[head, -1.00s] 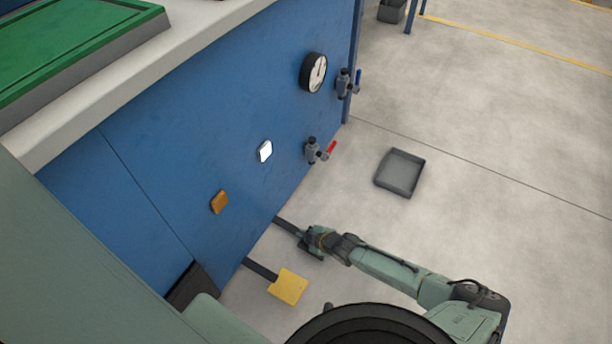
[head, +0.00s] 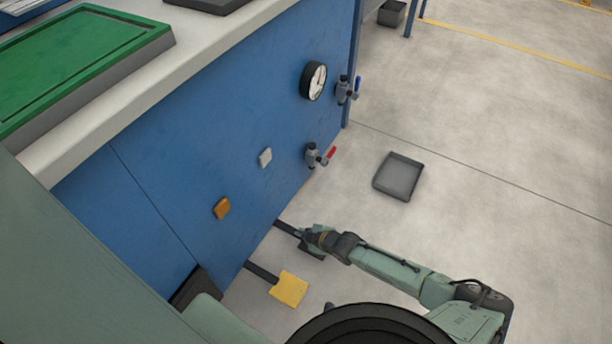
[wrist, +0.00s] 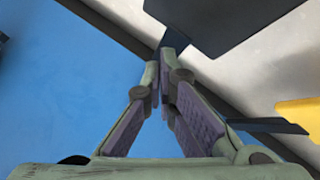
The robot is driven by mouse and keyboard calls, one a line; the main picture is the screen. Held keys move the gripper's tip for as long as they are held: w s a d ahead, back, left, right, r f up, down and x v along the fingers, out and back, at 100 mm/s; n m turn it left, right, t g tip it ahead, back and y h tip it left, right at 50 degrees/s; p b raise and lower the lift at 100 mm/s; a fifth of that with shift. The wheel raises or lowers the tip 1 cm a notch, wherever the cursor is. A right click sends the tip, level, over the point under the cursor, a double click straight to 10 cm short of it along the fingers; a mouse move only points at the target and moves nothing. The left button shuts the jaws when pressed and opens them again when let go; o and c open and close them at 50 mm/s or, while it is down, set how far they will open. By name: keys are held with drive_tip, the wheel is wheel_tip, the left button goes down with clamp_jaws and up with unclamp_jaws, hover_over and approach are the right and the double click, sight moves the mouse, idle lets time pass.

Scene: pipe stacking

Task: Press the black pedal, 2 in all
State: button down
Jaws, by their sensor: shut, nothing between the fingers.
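The black pedal (head: 313,253) sticks out low from the blue cabinet on a dark bar, and my gripper partly covers it in the head view. In the wrist view the pedal's dark plate (wrist: 225,22) fills the top, just beyond the fingertips. My gripper (head: 304,238) is shut and empty, pointing down at the pedal. In the wrist view its fingers (wrist: 167,62) meet at the tips by the pedal's edge. I cannot tell whether they touch it. A white square (head: 265,157) on the cabinet front looks dull grey now.
A yellow pedal (head: 289,289) sits beside the black one, nearer me. The blue cabinet front (head: 170,150) bears an orange square (head: 222,208), a gauge (head: 314,80), a red-handled valve (head: 318,155) and a blue-handled valve (head: 347,88). A grey tray (head: 398,176) lies on open floor.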

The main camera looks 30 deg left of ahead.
drive_tip(key=shift+r+p, duration=1.55)
drive_tip(key=shift+r, duration=0.7)
